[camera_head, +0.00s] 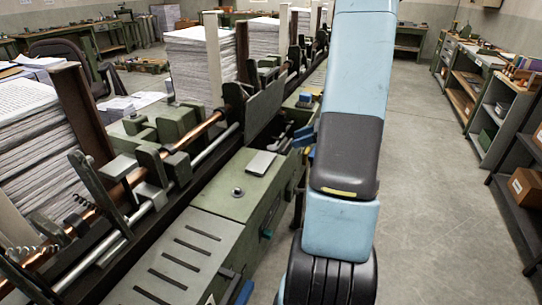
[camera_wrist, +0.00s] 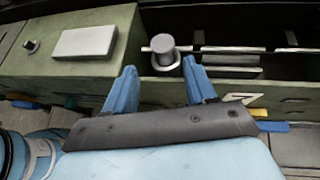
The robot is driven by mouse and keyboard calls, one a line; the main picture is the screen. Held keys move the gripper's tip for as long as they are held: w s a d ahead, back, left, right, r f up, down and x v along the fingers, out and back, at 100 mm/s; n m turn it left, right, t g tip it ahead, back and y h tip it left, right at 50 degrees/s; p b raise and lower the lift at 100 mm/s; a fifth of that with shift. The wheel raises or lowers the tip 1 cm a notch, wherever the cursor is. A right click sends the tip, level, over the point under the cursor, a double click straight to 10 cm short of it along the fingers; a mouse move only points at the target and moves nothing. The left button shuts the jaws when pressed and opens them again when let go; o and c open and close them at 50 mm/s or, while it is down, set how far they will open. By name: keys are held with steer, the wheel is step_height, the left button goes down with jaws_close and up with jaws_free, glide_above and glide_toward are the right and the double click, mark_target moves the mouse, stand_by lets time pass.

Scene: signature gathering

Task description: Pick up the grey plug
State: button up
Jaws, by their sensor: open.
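A grey plug (camera_wrist: 163,52), a short cylinder with a wider rounded top, stands in the wrist view at the edge of the dark channel of the green machine. My gripper (camera_wrist: 160,69) is open, with its two blue fingers pointing toward the machine. In the wrist view the plug shows between and just beyond the fingertips, and nothing is held. Whether the fingers are level with the plug I cannot tell. In the head view my arm reaches down the middle, with the blue fingers (camera_head: 302,132) showing at its left beside the machine. I cannot make out the plug there.
A flat light-grey block (camera_wrist: 85,41) lies on the green housing left of the plug; it also shows in the head view (camera_head: 261,163). A small round knob (camera_head: 238,191) sits near it. Metal rods and paper stacks (camera_head: 199,62) line the machine. Floor (camera_head: 430,170) at right is clear.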

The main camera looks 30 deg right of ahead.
mark_target(275, 147)
steer(key=x, duration=0.9)
steer(key=shift+w+a+f, duration=0.1)
steer(key=shift+w+f, duration=0.15)
steer(key=shift+c, duration=0.2)
steer(key=c, duration=0.8)
